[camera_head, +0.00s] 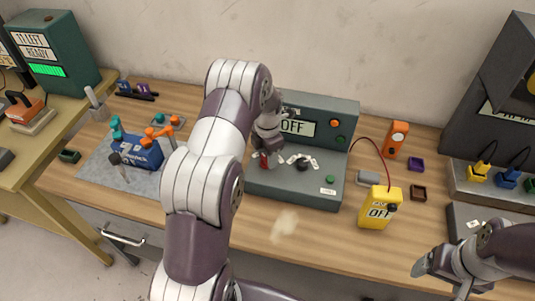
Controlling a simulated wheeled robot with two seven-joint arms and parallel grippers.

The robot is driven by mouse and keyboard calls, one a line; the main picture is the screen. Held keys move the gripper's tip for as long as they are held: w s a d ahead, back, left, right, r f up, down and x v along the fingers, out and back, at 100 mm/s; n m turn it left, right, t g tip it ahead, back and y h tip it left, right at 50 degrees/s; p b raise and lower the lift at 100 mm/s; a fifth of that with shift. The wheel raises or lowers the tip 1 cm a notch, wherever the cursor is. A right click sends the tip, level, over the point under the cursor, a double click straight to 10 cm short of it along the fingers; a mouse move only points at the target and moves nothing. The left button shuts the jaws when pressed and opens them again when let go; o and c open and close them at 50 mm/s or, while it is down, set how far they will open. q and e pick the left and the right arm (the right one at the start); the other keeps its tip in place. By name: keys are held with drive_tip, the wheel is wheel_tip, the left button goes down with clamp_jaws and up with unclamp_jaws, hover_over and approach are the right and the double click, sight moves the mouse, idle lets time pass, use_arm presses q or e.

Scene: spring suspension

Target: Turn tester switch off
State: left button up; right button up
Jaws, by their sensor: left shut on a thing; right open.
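A grey-green tester box (344,113) stands at the middle back of the bench, and its display (296,127) reads "OFF". Its base (315,199) carries a small red part (263,161), a black knob and a green button. My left gripper (267,152) points down at the left of this base and is shut at the small red part, which it mostly hides. A yellow hand-held unit (380,208), also marked "OFF", stands to the right with a black knob and a red wire. My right gripper (428,268) is open and empty at the lower right.
A blue box (138,153) with teal and orange parts sits on a grey mat at the left. An orange unit (395,138) and small dark trays stand at the right. My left arm crosses the bench middle.

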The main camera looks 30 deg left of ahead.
use_arm(q)
drive_tip(key=shift+r, duration=0.1)
drive_tip(key=o, duration=1.1)
drive_tip(key=shift+c, duration=0.2)
wheel_tip(320, 180, up, 13)
drive_tip(key=shift+f, duration=0.2)
